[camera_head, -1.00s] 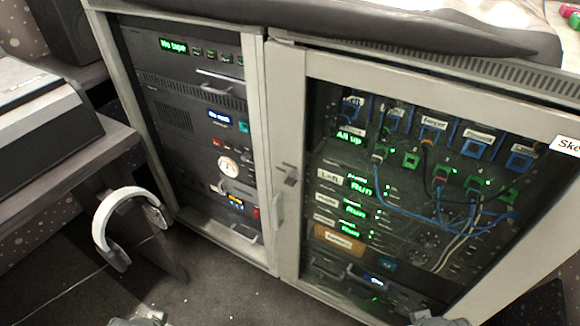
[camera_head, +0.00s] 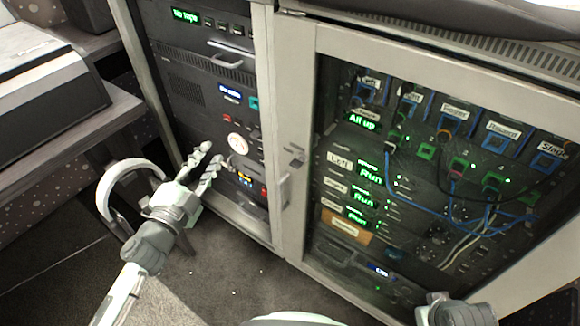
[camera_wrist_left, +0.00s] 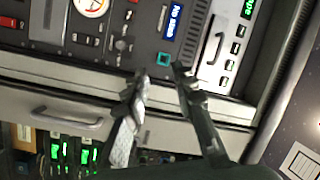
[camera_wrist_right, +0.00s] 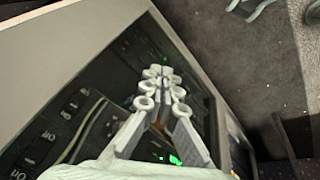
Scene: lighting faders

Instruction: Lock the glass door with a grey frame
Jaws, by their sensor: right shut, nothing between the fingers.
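The glass door with a grey frame (camera_head: 308,90) fronts the right rack bay. It looks closed or nearly so. A small lock fitting (camera_head: 294,157) is on its left frame bar, with a handle (camera_head: 284,190) just below. The handle also shows in the left wrist view (camera_wrist_left: 68,118). My left gripper (camera_head: 212,154) is open and empty, left of the lock, in front of the left bay. My right gripper (camera_wrist_right: 162,78) is shut and empty before the door's glass. Only part of my right arm shows at the bottom right of the head view.
The open left bay (camera_head: 185,95) holds equipment with a dial (camera_head: 237,143) and lit displays. Patch cables (camera_head: 430,190) show behind the glass. Carpet (camera_head: 250,295) in front is clear.

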